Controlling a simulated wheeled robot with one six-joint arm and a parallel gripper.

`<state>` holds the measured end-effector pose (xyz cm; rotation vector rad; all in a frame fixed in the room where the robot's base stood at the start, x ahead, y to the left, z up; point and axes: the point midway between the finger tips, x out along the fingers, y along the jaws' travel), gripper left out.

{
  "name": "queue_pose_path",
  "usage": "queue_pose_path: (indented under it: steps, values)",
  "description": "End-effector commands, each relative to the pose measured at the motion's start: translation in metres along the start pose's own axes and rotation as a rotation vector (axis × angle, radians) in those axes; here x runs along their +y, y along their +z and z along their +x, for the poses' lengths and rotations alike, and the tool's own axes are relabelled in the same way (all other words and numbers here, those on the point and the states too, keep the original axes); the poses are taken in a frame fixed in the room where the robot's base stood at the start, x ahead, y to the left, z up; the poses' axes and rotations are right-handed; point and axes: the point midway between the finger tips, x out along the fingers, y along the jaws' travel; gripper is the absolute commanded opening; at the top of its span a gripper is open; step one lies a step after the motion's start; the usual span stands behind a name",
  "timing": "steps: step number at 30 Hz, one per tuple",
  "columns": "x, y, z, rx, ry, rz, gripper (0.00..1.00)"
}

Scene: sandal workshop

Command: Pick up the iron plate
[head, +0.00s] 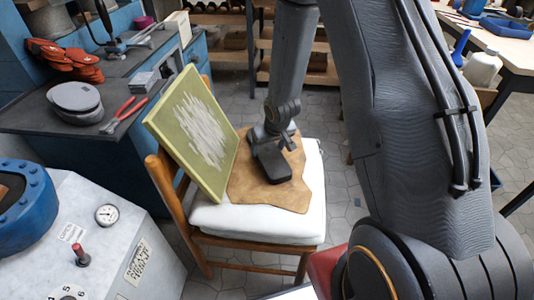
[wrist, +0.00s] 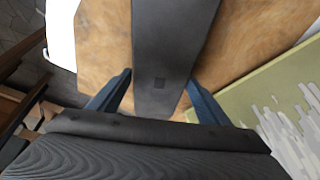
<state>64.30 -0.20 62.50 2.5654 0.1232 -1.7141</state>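A dark grey oblong piece, which I take to be the iron plate (head: 270,163), lies over a brown leather piece (head: 293,192) on the white chair seat (head: 262,221). My gripper (head: 279,130) is down at it in the head view, its fingertips hard to make out. In the wrist view the plate (wrist: 172,45) runs between the two blue fingers of my gripper (wrist: 160,78). The fingertips are close to its two long edges. I cannot tell whether they press on it or only straddle it.
A green framed canvas (head: 193,133) leans on the chair's wooden back (head: 170,190), close left of the plate. A bench at the left holds a grey cap (head: 75,102) and red pliers (head: 123,115). A machine with a gauge (head: 107,214) stands front left.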

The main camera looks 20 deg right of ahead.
Motion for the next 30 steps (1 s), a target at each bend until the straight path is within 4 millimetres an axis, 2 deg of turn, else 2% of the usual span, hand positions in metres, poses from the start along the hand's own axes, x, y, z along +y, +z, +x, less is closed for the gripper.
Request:
queue_pose_path:
  steps: [1,2,11,22,30]
  values:
    - [0.0,0.0,0.0,0.0,0.0,0.0,0.62]
    - [0.0,0.0,0.0,0.0,0.0,0.0,0.57]
    - [0.0,0.0,0.0,0.0,0.0,0.0,0.06]
    - [0.0,-0.006,-0.006,0.008,0.0,0.001,0.04]
    - [0.0,-0.018,-0.037,0.009,-0.001,-0.001,0.04]
